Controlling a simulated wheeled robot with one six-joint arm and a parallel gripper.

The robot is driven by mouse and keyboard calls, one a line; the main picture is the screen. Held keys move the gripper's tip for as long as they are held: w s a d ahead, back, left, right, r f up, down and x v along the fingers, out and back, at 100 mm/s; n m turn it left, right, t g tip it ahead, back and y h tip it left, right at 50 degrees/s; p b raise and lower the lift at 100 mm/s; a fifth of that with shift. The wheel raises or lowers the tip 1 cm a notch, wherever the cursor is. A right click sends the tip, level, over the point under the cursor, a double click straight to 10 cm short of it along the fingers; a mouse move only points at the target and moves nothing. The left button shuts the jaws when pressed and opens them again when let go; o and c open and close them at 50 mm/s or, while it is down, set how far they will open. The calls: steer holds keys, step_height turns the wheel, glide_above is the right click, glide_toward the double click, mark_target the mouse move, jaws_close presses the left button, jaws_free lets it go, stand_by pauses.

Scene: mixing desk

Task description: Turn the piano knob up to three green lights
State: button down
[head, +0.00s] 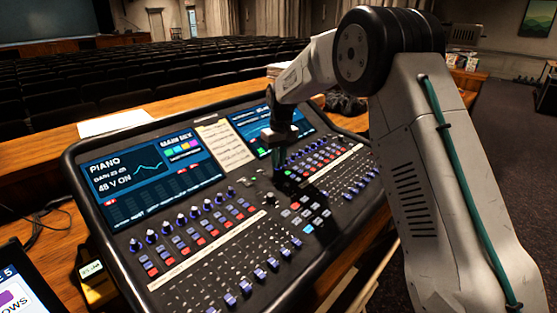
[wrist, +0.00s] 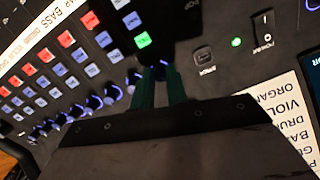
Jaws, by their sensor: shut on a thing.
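My gripper (head: 277,168) reaches down onto the mixing desk (head: 250,205), at the near end of the right knob row. In the wrist view its two green fingers (wrist: 160,78) are shut on a small dark knob (wrist: 158,66) with a bluish glow. The fingers hide most of the knob, and I cannot read its label. The left screen (head: 150,175) reads PIANO, with a gain line and "48 V ON". Any row of green level lights for this knob is not clear to me.
Glowing knobs (wrist: 95,102) stand close beside the fingers. Coloured buttons (wrist: 68,55) and a power switch (wrist: 264,27) with a green light (wrist: 236,42) are near. A paper list (head: 225,147) lies between the screens. A white sheet (head: 115,123) lies behind the desk.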

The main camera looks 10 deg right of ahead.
steer(key=shift+m, duration=1.2)
steer(key=c, duration=1.7)
jaws_free()
steer(key=r, duration=0.7)
steer(key=shift+w+d+r, duration=0.1)
steer(key=shift+d+r, duration=0.25)
steer(key=shift+r, duration=0.05)
